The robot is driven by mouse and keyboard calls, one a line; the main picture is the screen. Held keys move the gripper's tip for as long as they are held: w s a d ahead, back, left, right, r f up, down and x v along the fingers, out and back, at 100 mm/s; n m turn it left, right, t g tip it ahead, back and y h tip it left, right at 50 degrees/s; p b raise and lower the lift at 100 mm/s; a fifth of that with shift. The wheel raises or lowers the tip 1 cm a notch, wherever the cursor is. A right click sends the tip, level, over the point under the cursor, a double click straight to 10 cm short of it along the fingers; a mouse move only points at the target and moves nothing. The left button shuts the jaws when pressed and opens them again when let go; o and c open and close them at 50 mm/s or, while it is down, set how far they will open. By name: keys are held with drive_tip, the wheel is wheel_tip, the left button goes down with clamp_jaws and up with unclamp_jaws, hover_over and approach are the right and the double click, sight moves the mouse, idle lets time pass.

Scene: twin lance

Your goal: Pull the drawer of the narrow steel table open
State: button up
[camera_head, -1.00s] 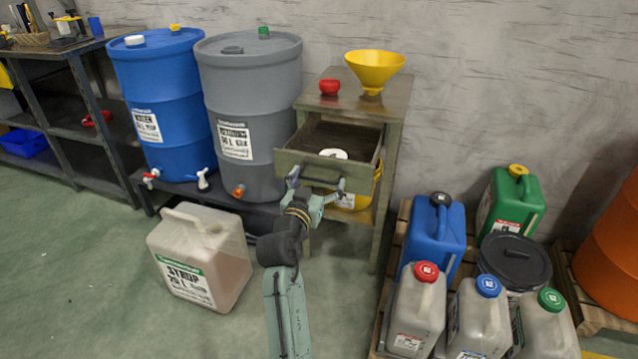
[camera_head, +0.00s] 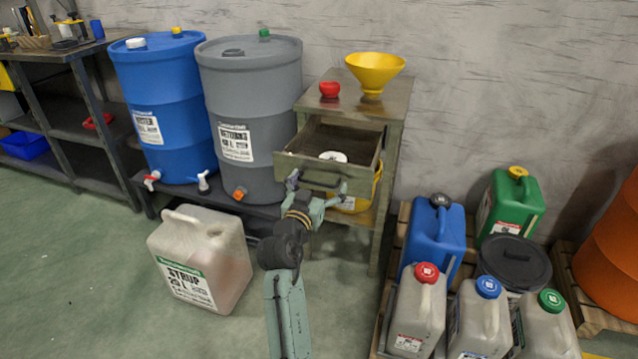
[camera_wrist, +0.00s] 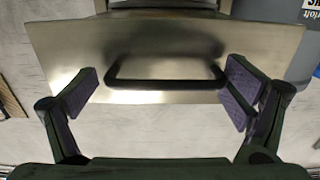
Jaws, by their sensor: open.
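The narrow steel table (camera_head: 394,103) stands against the wall, right of the grey drum. Its drawer (camera_head: 360,187) is pulled out, and a white round thing (camera_head: 333,157) shows inside it. The drawer's dark bar handle (camera_head: 320,184) is on its front; it also shows in the wrist view (camera_wrist: 165,84). My gripper (camera_head: 317,190) is open in front of the drawer. In the wrist view its fingers (camera_wrist: 162,92) stand wide apart, one at each end of the handle. I cannot tell whether they touch it.
A yellow funnel (camera_head: 374,72) and a red object (camera_head: 329,89) stand on the table top. A yellow container (camera_head: 362,201) is below the drawer. A syrup canister (camera_head: 200,262) stands at the left, several canisters (camera_head: 437,240) at the right.

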wheel_tip(320, 180, up, 10)
drive_tip(key=shift+r, duration=0.1)
idle(0.4)
